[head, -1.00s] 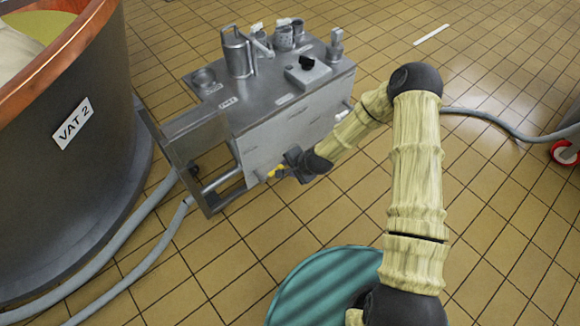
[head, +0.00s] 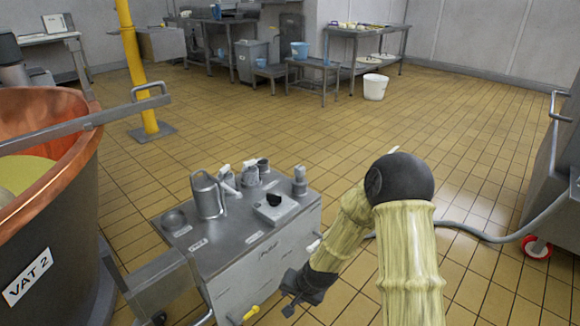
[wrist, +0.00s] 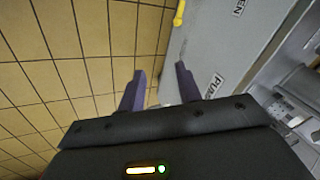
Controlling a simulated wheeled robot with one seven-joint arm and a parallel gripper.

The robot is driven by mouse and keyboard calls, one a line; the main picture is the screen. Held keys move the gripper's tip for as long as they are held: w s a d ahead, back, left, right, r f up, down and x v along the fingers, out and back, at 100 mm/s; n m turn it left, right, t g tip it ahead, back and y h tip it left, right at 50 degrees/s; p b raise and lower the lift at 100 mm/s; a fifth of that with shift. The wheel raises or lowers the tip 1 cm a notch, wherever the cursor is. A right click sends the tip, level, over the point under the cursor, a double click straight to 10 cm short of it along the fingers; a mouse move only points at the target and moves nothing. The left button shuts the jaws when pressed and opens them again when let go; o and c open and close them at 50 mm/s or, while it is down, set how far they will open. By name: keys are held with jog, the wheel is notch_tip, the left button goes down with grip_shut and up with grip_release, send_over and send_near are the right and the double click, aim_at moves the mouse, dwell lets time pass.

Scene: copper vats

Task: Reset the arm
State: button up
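My gripper (head: 289,305) is in front of the grey steel cabinet (head: 262,265), at its right front side, in the head view. My arm bends at a dark elbow and reaches down to it. In the wrist view my gripper (wrist: 161,82) has its two dark fingers apart, with nothing held between them. The cabinet's light front panel (wrist: 215,45) lies beyond the right finger, and floor tiles lie beyond the left. A yellow handle (head: 250,313) on the cabinet front is left of the gripper and apart from it.
A metal jug (head: 207,195), cups and a black-knobbed box (head: 276,207) stand on the cabinet top. The copper-rimmed vat (head: 60,215) is at left. A hose (head: 480,237) runs to the machine at right. Tiled floor is open behind the cabinet toward the back tables.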

jog(key=s+d+r+n+g+h, duration=0.1)
jog(key=s+d+r+n+h, duration=0.1)
jog(key=s+d+r, duration=0.6)
jog(key=s+d+r+n+h, duration=0.1)
jog(key=s+d+r+n, duration=0.1)
jog(key=s+d+r, duration=0.7)
notch_tip(320, 180, up, 39)
jog(key=w+a+p, duration=0.2)
jog(key=p, duration=3.5)
jog(key=shift+a+p, duration=0.3)
jog(key=shift+p, duration=0.05)
jog(key=shift+w, duration=0.1)
